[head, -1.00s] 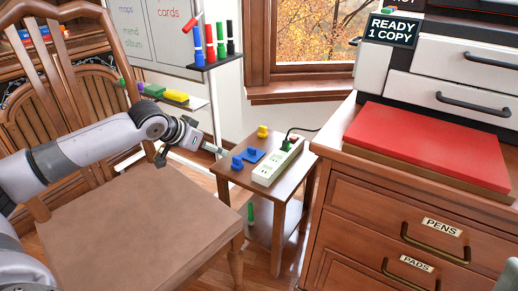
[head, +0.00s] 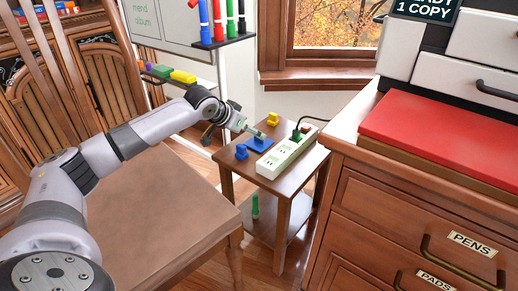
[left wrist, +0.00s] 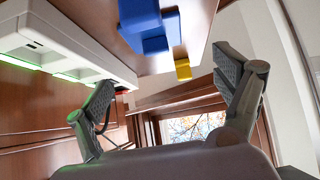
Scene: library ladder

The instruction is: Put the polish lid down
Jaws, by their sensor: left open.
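No object that I can clearly identify as the polish lid shows in either view. My left gripper (head: 254,131) is open over the back left of the small side table (head: 283,185), next to a flat blue piece (head: 262,144). In the left wrist view the fingers of this gripper (left wrist: 170,73) are spread wide with nothing between them. Beyond them are blue blocks (left wrist: 140,15) and a yellow block (left wrist: 182,68) on the wooden top. I cannot tell whether the gripper touches anything. My right gripper is out of view.
A white power strip (head: 284,156) with a black cord lies on the side table, beside a small blue piece (head: 241,152) and a yellow piece (head: 272,119). A green object (head: 255,206) is below the tabletop.

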